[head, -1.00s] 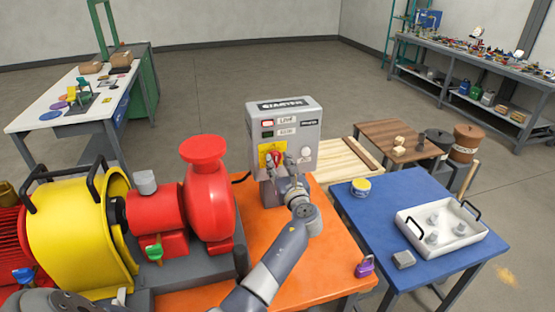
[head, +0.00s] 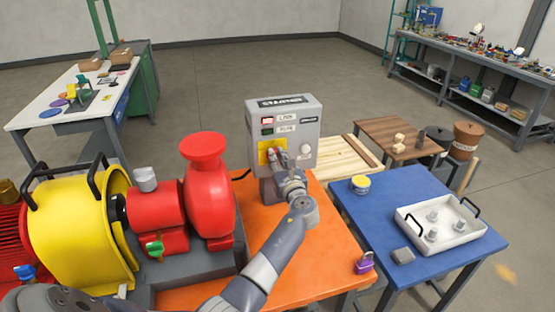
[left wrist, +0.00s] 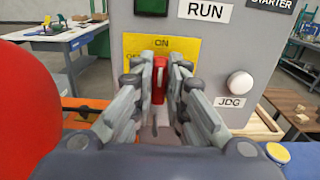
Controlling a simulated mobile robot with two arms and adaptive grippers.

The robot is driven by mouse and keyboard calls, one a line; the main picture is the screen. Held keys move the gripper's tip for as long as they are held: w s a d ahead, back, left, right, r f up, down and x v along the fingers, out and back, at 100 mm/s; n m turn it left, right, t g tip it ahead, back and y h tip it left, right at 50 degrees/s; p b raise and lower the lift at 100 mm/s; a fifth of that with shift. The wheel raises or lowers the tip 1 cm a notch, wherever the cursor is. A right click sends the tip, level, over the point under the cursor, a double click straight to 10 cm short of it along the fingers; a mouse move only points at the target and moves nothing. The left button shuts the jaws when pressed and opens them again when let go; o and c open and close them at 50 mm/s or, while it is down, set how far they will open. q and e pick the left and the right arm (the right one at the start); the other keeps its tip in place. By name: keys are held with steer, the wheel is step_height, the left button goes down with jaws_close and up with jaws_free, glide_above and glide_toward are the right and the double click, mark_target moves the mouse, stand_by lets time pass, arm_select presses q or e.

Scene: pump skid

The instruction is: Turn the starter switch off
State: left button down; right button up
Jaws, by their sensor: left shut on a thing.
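The grey starter box (head: 310,125) stands on the orange skid at the centre of the head view. Its red switch handle (left wrist: 160,78) sits on a yellow plate (left wrist: 188,48) and stands upright, its top under the word ON. Part of an OFF label shows at the plate's left, partly hidden by a finger. My left gripper (head: 278,153) is at the box front; in the left wrist view its fingers (left wrist: 160,85) are closed on both sides of the red handle. My right gripper is not in view.
The red pump (head: 207,195) stands close on the left. A white JOG-style button (left wrist: 240,83) is right of the switch. A purple padlock (head: 364,264) lies at the skid's right edge. The blue table (head: 440,262) holds a white tray (head: 410,226).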

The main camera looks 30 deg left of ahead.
arm_select(q)
steer(key=shift+s+a+f+n+b, duration=0.15)
steer(key=shift+f+n+b, duration=0.15)
steer(key=shift+n+b, duration=2.4)
steer(key=shift+s+a+f+n+b, duration=0.1)
steer(key=shift+s+f+n+b, duration=0.15)
steer(key=shift+n+b, duration=2.5)
steer(key=shift+s+a+f+n+b, duration=0.1)
steer(key=shift+f+n+b, duration=0.2)
steer(key=shift+n+b, duration=2.4)
steer(key=shift+n+p, duration=0.75)
steer(key=shift+n, duration=0.1)
steer(key=c, duration=1.8)
jaws_free()
steer(key=shift+o, duration=1)
steer(key=shift+r, duration=0.1)
steer(key=v, duration=1.2)
